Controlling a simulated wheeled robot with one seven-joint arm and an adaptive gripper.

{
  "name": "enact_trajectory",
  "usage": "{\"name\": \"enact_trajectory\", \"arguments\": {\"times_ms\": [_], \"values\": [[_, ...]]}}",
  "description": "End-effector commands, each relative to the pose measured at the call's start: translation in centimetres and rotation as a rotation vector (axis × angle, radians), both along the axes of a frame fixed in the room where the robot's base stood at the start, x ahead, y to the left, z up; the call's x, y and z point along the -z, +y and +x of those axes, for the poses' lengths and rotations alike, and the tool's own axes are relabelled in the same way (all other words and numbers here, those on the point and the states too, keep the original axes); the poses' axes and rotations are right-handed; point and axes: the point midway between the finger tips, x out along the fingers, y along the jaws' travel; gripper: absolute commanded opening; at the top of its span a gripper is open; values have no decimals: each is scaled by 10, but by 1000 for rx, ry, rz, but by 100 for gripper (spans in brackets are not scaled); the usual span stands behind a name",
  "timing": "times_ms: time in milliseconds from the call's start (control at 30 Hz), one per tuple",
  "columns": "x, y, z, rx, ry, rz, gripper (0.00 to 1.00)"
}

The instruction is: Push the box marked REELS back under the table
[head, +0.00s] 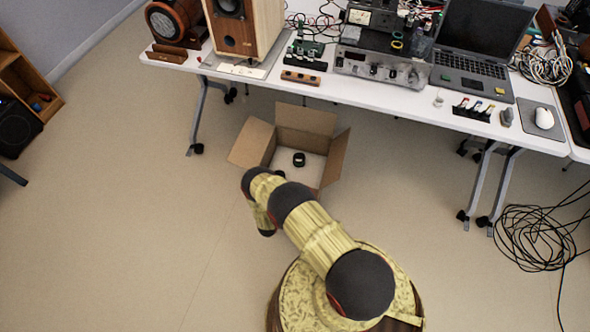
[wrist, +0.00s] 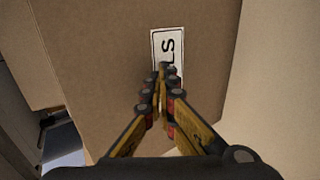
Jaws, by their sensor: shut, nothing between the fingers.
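The cardboard box (head: 303,125) stands open on the floor at the table's front edge, its flaps spread and a black roll-like item (head: 299,159) inside. Its back part reaches toward the space under the white table (head: 400,104). In the wrist view the brown box side (wrist: 100,70) fills most of the picture, with a white label (wrist: 168,50) whose visible letters read "LS"; the rest is hidden behind my fingers. My gripper (wrist: 168,72) is shut and empty, its tips in front of the label. I cannot tell whether they touch the box. My arm hides the box's near side in the head view.
Table legs (head: 196,120) stand left of the box, and more legs (head: 482,185) stand to the right. A heap of black cable (head: 535,238) lies on the floor at right. The floor left of the box is clear. A speaker and electronics stand on the table.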

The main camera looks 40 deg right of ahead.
Motion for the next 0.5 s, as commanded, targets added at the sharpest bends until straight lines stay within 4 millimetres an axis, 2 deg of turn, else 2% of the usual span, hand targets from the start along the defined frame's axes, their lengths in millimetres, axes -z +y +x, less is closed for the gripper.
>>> {"name": "enact_trajectory", "arguments": {"times_ms": [500], "values": [[-1, -27, 22, 2, -5, 0, 0]]}}
